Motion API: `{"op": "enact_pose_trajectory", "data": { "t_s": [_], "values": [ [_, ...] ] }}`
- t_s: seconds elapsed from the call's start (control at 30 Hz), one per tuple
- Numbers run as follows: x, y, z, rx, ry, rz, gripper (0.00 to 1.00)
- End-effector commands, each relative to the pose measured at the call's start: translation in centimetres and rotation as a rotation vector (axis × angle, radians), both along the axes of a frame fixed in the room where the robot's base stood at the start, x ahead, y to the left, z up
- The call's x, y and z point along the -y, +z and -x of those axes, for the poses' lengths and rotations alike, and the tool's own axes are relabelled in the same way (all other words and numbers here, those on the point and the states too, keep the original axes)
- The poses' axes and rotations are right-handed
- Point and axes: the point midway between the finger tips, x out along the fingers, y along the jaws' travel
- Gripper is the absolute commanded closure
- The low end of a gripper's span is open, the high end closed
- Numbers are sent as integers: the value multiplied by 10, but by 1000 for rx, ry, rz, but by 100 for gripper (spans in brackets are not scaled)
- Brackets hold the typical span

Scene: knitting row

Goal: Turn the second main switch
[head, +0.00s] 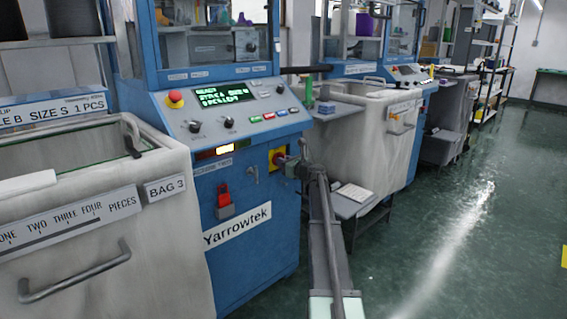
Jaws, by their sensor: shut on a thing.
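The main switch (277,154) is a knob on a yellow plate, low on the right of the blue machine front. Part of it is hidden behind my gripper. My gripper (285,161) is at the switch, with its fingers shut on the knob. My arm reaches up to it from the bottom of the head view. The angle of the knob is too small and covered to read. A green-lit display (223,94) is on the sloping panel above.
A red emergency button (175,97) and several knobs and coloured buttons sit on the panel. A red padlock-like part (224,200) hangs left of the switch. Grey bins (80,215) stand left and right (360,130). Open green floor (470,230) lies to the right.

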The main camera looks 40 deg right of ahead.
Motion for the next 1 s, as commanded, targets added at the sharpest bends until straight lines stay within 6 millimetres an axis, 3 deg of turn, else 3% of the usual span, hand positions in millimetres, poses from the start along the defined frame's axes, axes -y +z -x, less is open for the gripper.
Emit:
{"op": "enact_pose_trajectory", "data": {
  "t_s": [0.27, 1.0],
  "values": [
    [0, 0, 0, 15, 0, 161, 100],
    [-2, -1, 0, 78, 1, 851, 100]
  ]
}}
